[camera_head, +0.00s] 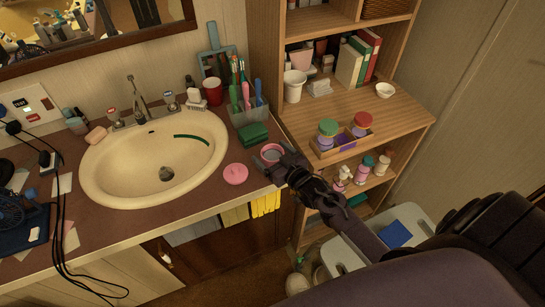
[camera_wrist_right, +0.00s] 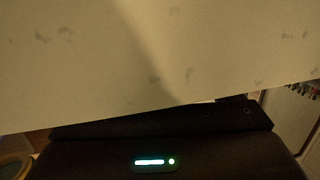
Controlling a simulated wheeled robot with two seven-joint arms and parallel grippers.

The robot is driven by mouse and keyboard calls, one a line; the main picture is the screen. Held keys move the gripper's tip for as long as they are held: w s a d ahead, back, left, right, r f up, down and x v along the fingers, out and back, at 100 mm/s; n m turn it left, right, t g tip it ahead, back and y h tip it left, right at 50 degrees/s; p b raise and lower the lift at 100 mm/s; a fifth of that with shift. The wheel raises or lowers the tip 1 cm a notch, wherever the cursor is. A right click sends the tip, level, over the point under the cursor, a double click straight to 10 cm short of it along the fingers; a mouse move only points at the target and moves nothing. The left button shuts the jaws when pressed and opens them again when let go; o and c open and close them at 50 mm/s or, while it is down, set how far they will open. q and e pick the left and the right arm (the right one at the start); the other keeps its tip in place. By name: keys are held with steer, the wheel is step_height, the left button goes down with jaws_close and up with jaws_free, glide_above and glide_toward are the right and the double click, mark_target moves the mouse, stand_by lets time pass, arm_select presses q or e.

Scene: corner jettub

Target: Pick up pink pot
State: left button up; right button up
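A small round pink pot (camera_head: 271,152) sits near the front right corner of the brown counter, with its open top facing up. A round pink lid (camera_head: 235,174) lies flat on the counter to its left. My right gripper (camera_head: 281,165) is at the pot's near right side and hides part of it. I cannot tell whether its fingers touch the pot or how far apart they are. My left gripper is not in view.
A green box (camera_head: 253,134) and a toothbrush holder (camera_head: 249,114) stand behind the pot. The sink (camera_head: 155,160) is to the left. A wooden shelf unit (camera_head: 400,108) with a tray of jars (camera_head: 341,143) is on the right. Yellow cloths (camera_head: 265,204) hang below the counter edge.

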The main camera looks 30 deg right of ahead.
mark_target(272, 159)
steer(key=c, duration=1)
steer(key=shift+o, duration=0.2)
steer(key=shift+r, duration=0.15)
step_height(272, 159, up, 20)
steer(key=shift+f+b, duration=0.25)
steer(key=shift+b, duration=0.2)
